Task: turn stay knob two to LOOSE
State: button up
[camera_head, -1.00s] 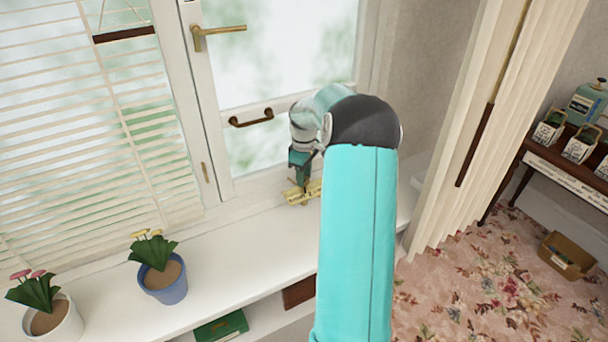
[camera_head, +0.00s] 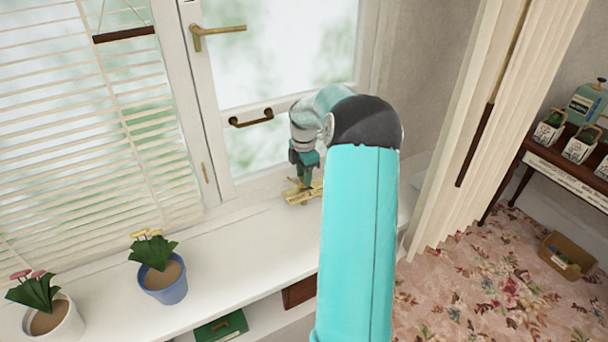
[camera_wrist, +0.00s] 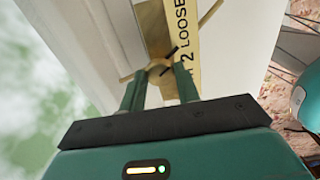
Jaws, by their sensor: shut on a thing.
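The brass stay fitting (camera_head: 297,196) sits on the white window sill below the window. In the wrist view its yellow label plate (camera_wrist: 182,50) reads "2 LOOSE". Stay knob two (camera_wrist: 158,72), a small brass knob with a dark mark by it, is between my fingertips. My gripper (camera_wrist: 160,82) is shut on the knob, one green finger on each side. In the head view my gripper (camera_head: 304,181) points down at the fitting, and the knob is too small and covered to make out there.
The window has a brass handle (camera_head: 219,31) and a dark pull bar (camera_head: 251,119). A blue flowerpot (camera_head: 168,285) and a white flowerpot (camera_head: 58,325) stand on the sill to the left. A cream curtain (camera_head: 470,120) hangs to the right. The sill between the blue pot and the fitting is clear.

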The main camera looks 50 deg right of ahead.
jog(key=n, duration=0.5)
dwell(0.5)
jog(key=o, duration=1)
jog(key=shift+r, duration=0.1)
notch_tip(320, 180, up, 14)
jog(key=shift+f, duration=0.15)
jog(key=shift+s, duration=0.1)
